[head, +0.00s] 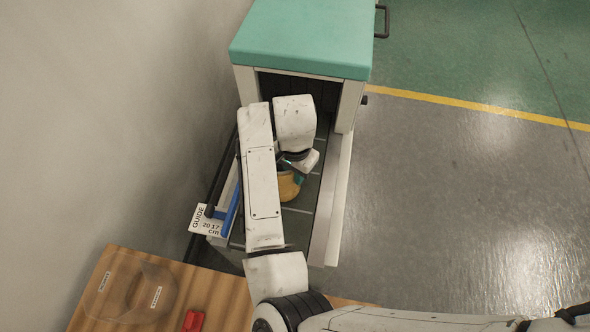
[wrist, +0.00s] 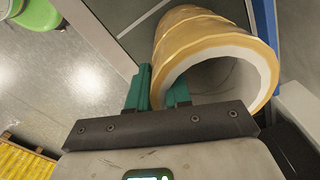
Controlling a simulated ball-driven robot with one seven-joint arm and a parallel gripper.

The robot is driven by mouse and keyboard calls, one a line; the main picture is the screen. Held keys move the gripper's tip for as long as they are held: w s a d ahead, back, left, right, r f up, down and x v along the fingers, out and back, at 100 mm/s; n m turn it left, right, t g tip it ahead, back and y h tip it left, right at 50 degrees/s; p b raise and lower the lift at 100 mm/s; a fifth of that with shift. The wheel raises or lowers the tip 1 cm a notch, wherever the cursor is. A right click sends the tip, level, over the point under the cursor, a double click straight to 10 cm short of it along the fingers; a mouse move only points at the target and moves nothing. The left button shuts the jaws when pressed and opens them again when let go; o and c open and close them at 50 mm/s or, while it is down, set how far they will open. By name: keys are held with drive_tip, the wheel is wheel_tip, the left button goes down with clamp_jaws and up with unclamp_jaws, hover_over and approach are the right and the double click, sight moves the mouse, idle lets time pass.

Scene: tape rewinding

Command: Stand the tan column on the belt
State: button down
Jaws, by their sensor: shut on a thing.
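The tan column (head: 289,188) is a hollow, ringed tube with a pale inner wall, partly hidden by my arm in the head view. In the wrist view the column (wrist: 188,28) has its open end toward the camera. My gripper (head: 295,170) is shut on its wall; in the wrist view the teal fingers of my gripper (wrist: 160,80) pinch the rim's left side, one outside and one at the inside. The dark belt (head: 299,225) with pale cross lines lies beneath. I cannot tell whether the column's far end touches the belt.
A teal-topped housing (head: 305,38) covers the belt's far end. A pale side rail (head: 333,205) runs along the right, with a blue guide (head: 231,212) and a "GUIDE" tag (head: 199,219) at left. A wooden table (head: 95,308) holds a clear tray and a red piece (head: 194,320).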

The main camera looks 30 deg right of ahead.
drive_tip(key=shift+f, duration=0.35)
drive_tip(key=c, duration=1.1)
unclamp_jaws()
drive_tip(key=shift+o, duration=0.2)
